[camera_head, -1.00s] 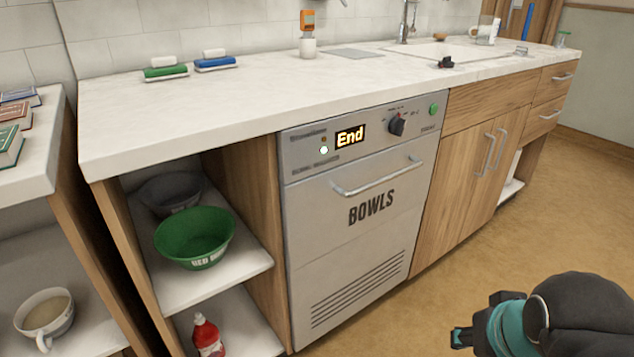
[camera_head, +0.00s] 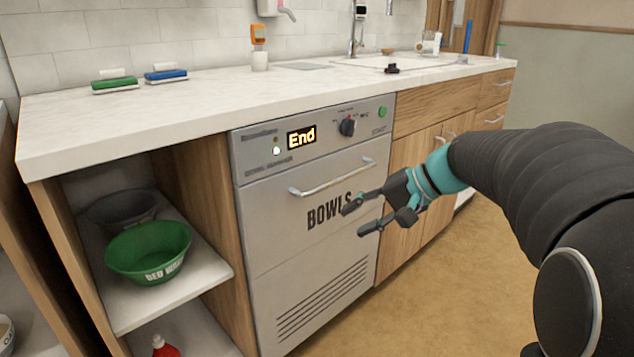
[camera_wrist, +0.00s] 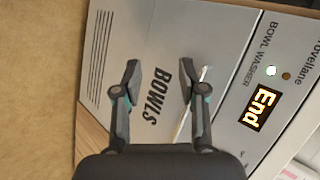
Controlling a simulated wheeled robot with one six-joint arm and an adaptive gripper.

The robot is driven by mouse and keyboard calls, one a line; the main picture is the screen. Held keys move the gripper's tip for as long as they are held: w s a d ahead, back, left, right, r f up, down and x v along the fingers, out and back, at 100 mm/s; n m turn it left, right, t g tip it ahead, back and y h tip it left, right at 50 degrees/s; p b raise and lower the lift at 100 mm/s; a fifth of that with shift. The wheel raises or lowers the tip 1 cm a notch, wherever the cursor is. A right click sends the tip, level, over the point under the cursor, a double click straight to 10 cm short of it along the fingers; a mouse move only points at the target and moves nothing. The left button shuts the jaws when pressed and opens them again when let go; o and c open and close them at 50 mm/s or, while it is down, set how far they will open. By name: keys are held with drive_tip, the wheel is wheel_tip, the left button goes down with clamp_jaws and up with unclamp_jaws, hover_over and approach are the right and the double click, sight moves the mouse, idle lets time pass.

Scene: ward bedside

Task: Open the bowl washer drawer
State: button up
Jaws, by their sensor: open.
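The bowl washer is a grey metal unit under the counter with a shut drawer front (camera_head: 262,220) marked BOWLS. Its silver bar handle (camera_head: 330,178) runs across the upper part of the front. The display (camera_head: 301,137) above reads End, and it also shows in the wrist view (camera_wrist: 261,107). My gripper (camera_head: 352,219) is open and empty in front of the drawer, below and right of the handle in the head view. In the wrist view my fingers (camera_wrist: 158,75) are spread over the BOWLS lettering. The handle is partly hidden behind one finger there.
A white counter (camera_head: 205,107) runs above the washer. Open shelves on the left hold a green bowl (camera_head: 148,252) and a grey bowl (camera_head: 122,207). A wooden cupboard (camera_head: 405,170) stands right of the washer. The floor (camera_head: 425,300) in front is clear.

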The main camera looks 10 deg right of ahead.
drive_tip(key=w+d+m+t+y+b, duration=0.1)
drive_tip(key=w+d+t+y, duration=0.1)
drive_tip(key=w+d, duration=0.4)
drive_tip(key=m+t+y+b, duration=0.1)
drive_tip(key=t+y, duration=0.1)
drive_tip(key=y, duration=0.1)
approach(346, 178)
drive_tip(key=b+x, duration=0.1)
drive_tip(key=x, duration=1)
clamp_jaws()
